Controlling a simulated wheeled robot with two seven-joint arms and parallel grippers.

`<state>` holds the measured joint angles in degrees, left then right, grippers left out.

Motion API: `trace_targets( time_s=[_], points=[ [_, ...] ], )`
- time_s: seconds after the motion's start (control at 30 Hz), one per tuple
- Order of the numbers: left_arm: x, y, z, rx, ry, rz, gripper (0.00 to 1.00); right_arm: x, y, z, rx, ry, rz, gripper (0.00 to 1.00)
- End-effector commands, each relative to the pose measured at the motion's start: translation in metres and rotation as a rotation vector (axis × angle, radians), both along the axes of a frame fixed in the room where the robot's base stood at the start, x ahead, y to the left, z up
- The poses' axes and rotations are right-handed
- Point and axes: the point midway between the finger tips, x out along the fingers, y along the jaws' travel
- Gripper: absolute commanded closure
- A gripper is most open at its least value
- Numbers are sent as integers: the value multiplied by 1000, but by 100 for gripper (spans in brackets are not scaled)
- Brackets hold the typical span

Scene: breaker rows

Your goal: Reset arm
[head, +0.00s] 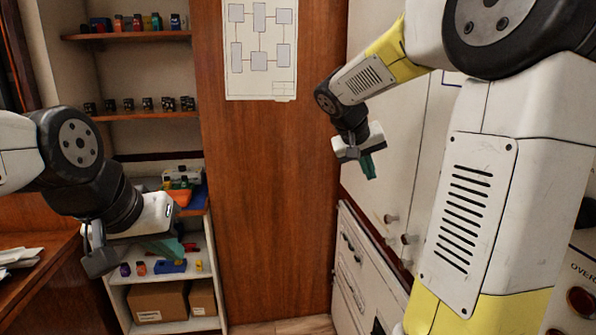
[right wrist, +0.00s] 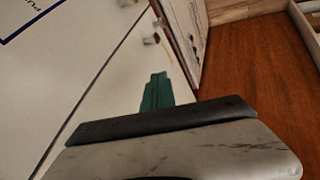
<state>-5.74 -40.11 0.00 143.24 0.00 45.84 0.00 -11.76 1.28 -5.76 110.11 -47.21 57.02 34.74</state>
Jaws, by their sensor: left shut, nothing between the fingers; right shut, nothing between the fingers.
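My left gripper (head: 168,247) is at the lower left of the head view, in front of the shelf unit, with its green fingers together and empty. Neither gripper touches anything that I can see. No breaker is clearly identifiable.
A shelf unit (head: 147,118) at the left carries small coloured and black items, with cardboard boxes (head: 158,303) low down. A white cabinet (head: 398,150) with knobs stands at the right. A wooden panel (head: 262,200) with a diagram sheet (head: 260,84) is between. Papers (head: 20,257) lie on the left desk.

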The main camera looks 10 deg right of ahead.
Motion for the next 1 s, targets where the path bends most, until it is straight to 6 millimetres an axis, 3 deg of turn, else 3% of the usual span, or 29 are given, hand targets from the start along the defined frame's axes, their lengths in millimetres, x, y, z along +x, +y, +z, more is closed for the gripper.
trace_targets(
  time_s=[0.17,0.3,0.5,0.7,1.0],
  points=[
    [0,0,0,0,0,0,100,-57,21,-1,143,7,60,100],
    [0,0,0,0,0,0,100,-121,57,-8,310,-8,156,100],
    [0,0,0,0,0,0,100,-191,105,-20,488,-69,277,100],
    [0,0,0,0,0,0,100,-220,129,-27,563,-115,337,100],
    [0,0,0,0,0,0,100,-223,132,-28,573,-119,344,100]
  ],
)
